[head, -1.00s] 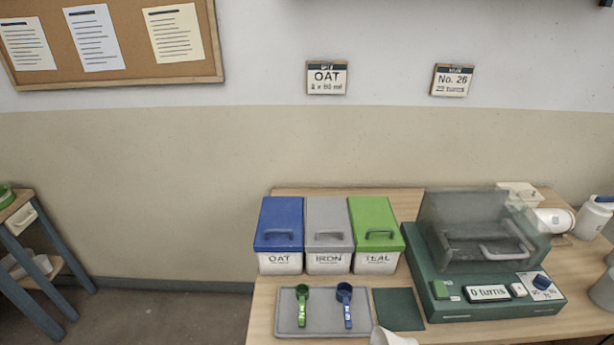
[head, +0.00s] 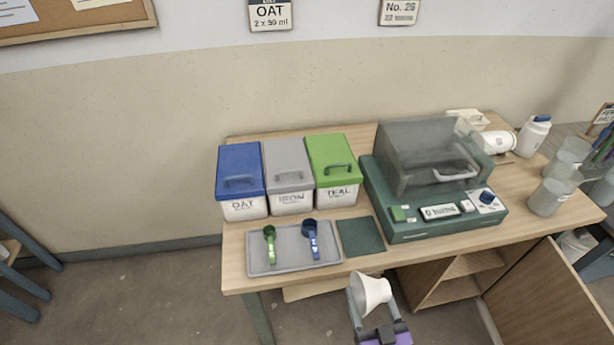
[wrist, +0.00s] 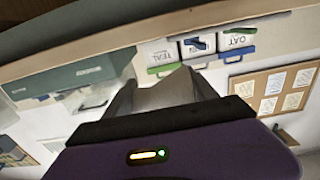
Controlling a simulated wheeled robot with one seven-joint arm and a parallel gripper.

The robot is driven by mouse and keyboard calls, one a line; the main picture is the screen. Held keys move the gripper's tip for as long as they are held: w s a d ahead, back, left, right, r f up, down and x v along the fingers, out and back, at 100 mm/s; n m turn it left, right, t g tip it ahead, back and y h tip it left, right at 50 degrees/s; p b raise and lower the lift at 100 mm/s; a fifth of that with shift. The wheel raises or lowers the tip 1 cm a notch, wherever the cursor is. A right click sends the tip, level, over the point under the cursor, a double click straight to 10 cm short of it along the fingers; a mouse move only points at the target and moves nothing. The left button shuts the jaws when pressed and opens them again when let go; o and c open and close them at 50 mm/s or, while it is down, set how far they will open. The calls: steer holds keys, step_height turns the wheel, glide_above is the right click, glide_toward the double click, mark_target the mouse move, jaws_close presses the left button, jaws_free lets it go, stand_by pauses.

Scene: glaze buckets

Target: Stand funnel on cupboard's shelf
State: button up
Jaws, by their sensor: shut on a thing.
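My gripper (head: 378,328) is shut on the white funnel (head: 371,291), in front of the table's front edge and below the tabletop. In the wrist view the funnel (wrist: 165,92) sits between the two fingers (wrist: 163,98). The gripper hides its lower part in the head view. The cupboard (head: 450,282) is under the right part of the table. Its door (head: 545,290) stands open to the right, and a shelf (head: 473,264) shows inside. The funnel is to the left of the cupboard opening, outside it.
On the table (head: 235,270) are a tray (head: 290,260) with two scoops, blue, grey and green lidded bins, a green mat (head: 360,236) and a green machine (head: 430,190) with a clear hood. The open door bounds the cupboard's right side.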

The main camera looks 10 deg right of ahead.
mark_target(346, 241)
steer(key=shift+a+r, duration=0.1)
steer(key=shift+a, duration=0.05)
steer(key=w+r, duration=0.1)
steer(key=w+a+r+n+y+p, duration=0.1)
steer(key=r, duration=0.1)
steer(key=w+a+r+y+p, duration=0.1)
steer(key=shift+w+a+r, duration=0.1)
steer(key=shift+a+r, duration=0.05)
steer(key=shift+r, duration=0.2)
steer(key=w+a+r+n+y+p, duration=0.1)
steer(key=w+r+p, duration=0.3)
steer(key=w+r, duration=0.4)
steer(key=shift+w+a+r+n+y, duration=0.3)
steer(key=shift+a+n+y, duration=0.1)
steer(key=shift+y, duration=0.1)
steer(key=shift+m+h, duration=0.3)
steer(key=w+r, duration=0.1)
steer(key=w+r+p, duration=0.1)
steer(key=w, duration=0.1)
steer(key=w+r, duration=0.2)
steer(key=shift+d, duration=0.35)
steer(key=d+h, duration=0.1)
steer(key=d, duration=0.1)
steer(key=w+d+m, duration=0.1)
steer(key=shift+w+d+r+h, duration=0.15)
steer(key=shift+w+d+h, duration=0.05)
steer(key=shift+d+h, duration=0.2)
